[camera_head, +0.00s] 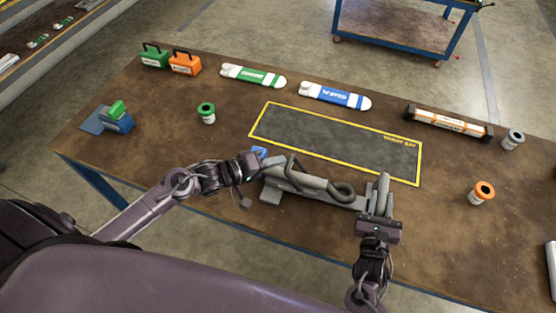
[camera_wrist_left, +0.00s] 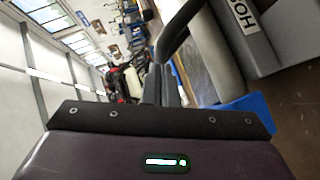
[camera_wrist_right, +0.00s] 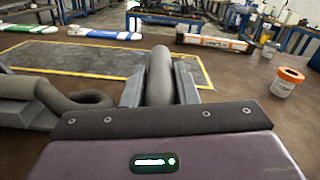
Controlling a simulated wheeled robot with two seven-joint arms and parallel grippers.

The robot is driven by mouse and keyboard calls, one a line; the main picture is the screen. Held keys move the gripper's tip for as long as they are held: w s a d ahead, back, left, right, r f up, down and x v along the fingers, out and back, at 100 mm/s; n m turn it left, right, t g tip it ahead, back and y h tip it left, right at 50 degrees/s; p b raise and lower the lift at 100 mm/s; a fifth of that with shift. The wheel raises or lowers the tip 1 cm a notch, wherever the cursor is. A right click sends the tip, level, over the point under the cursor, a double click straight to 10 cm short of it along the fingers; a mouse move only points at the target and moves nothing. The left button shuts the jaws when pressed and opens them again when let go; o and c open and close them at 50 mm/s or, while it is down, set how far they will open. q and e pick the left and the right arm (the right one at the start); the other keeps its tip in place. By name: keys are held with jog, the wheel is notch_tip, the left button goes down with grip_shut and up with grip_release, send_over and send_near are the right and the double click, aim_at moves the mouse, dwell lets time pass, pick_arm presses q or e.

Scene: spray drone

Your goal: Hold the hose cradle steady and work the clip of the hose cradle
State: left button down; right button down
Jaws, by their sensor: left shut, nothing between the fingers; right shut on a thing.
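The grey hose cradle (camera_head: 320,190) lies near the table's front edge with a dark grey hose (camera_head: 292,170) looped over it. Its blue clip (camera_head: 259,152) is at the left end. My left gripper (camera_head: 256,168) is shut and empty beside that end. In the left wrist view its closed fingers (camera_wrist_left: 165,85) are close to a dark hose, and the blue part (camera_wrist_left: 250,106) lies to their right. My right gripper (camera_head: 382,192) is at the cradle's right end, its fingers (camera_wrist_right: 160,88) on either side of a thick grey hose end (camera_wrist_right: 160,72). The gripper partly hides this end.
Behind the cradle is a yellow-outlined dark mat (camera_head: 330,140), empty. An orange-lidded jar (camera_head: 481,194) stands right, a green-lidded jar (camera_head: 207,114) left. A blue block with a green top (camera_head: 117,118) sits at left. Cases, green and blue packs and an orange-white bar line the back.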

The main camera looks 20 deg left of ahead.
dwell(0.3)
pick_arm(q)
jog(key=shift+d+r+m+y, duration=0.25)
jog(key=shift+d+m+y, duration=0.15)
jog(key=shift+y, duration=0.1)
jog(key=shift+d+r+m+g, duration=0.15)
jog(key=shift+d+m+g, duration=0.05)
jog(key=shift+m+g, duration=0.1)
jog(key=shift+d+r+y, duration=0.4)
jog(key=shift+d+r, duration=0.05)
jog(key=shift+d, duration=0.25)
jog(key=d+m+g+y, duration=0.1)
jog(key=d+m+y, duration=0.2)
jog(key=d, duration=0.7)
jog(key=shift+w+r+y, duration=0.2)
jog(key=shift+y, duration=1.1)
jog(key=shift+r, duration=0.1)
